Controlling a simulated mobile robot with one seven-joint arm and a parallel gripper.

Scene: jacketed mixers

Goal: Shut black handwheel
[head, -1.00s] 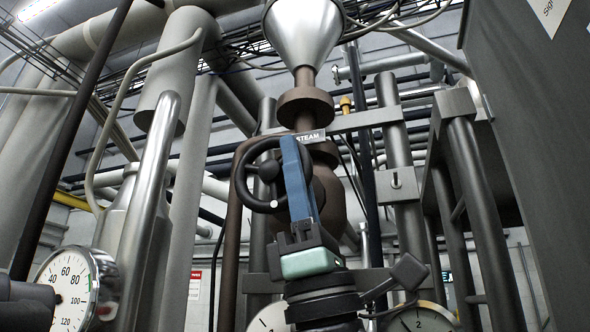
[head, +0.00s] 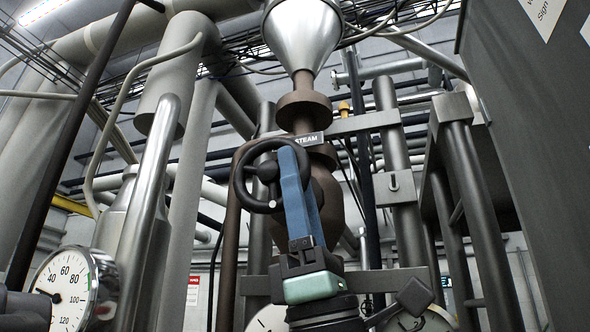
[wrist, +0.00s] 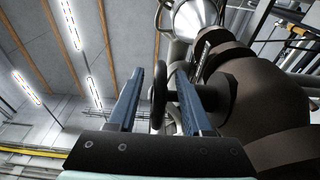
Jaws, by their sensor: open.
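The black handwheel (head: 239,186) sits on the brown steam valve body (head: 330,205), left of its middle. It has a dark rim, a hub and a small pale-ended knob low on the rim. My gripper (head: 291,150) has long blue fingers pointing up in front of the valve. They overlap the right side of the wheel in the head view. In the wrist view, the fingers are apart, and the handwheel (wrist: 157,97) shows edge-on in the gap beyond them. I see nothing held. Whether a finger touches the rim cannot be told.
A "STEAM" label (head: 307,139) and a shiny metal funnel (head: 303,35) are above the valve. A round gauge (head: 68,292) stands at the lower left. Vertical pipes flank the valve, and a large dark panel (head: 535,110) fills the right side.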

